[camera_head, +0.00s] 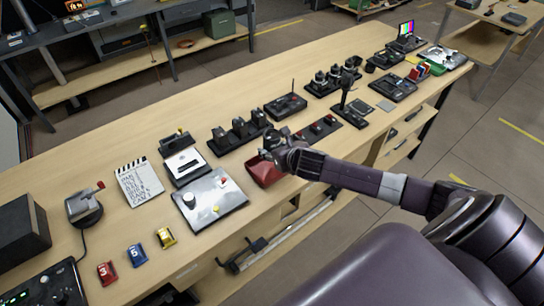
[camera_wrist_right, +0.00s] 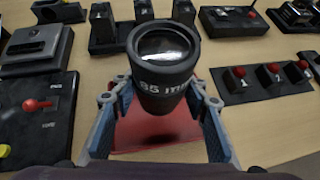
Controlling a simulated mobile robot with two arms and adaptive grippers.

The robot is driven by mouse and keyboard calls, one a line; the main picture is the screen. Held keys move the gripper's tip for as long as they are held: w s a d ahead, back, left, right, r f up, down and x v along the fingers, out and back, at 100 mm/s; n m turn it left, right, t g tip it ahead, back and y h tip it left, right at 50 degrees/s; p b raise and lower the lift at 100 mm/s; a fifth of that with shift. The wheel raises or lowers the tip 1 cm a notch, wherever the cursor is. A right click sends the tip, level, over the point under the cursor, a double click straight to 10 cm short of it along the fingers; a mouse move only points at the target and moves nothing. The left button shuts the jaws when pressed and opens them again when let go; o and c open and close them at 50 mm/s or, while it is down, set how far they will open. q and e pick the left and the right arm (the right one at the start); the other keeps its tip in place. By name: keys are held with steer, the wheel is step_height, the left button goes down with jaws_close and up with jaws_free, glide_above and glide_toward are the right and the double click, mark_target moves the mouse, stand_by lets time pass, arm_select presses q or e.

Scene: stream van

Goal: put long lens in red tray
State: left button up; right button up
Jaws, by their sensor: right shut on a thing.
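The long lens (camera_wrist_right: 163,95) is a black cylinder with a glass front and white lettering that reads like "85 mm". My right gripper (camera_head: 274,146) is shut on it, with one finger on each side in the right wrist view. The lens points up towards the wrist camera. The red tray (camera_head: 262,173) lies at the front edge of the table, under and just left of my right gripper in the head view. It also shows below the lens in the right wrist view (camera_wrist_right: 150,135). The lens hides part of the tray. I cannot tell whether its bottom touches the tray.
A panel with red knobs (camera_head: 318,130) lies right of the tray. A grey control board (camera_head: 210,203) lies to its left. A row of black devices (camera_head: 239,131) stands behind. A clapperboard (camera_head: 139,184) and several coloured blocks are farther left.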

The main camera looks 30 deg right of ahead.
steer(key=shift+s+f, duration=0.15)
steer(key=shift+f, duration=0.3)
step_height(320, 180, down, 3)
steer(key=shift+f, duration=0.2)
steer(key=shift+f, duration=0.15)
steer(key=o, duration=1.6)
steer(key=shift+c, duration=0.2)
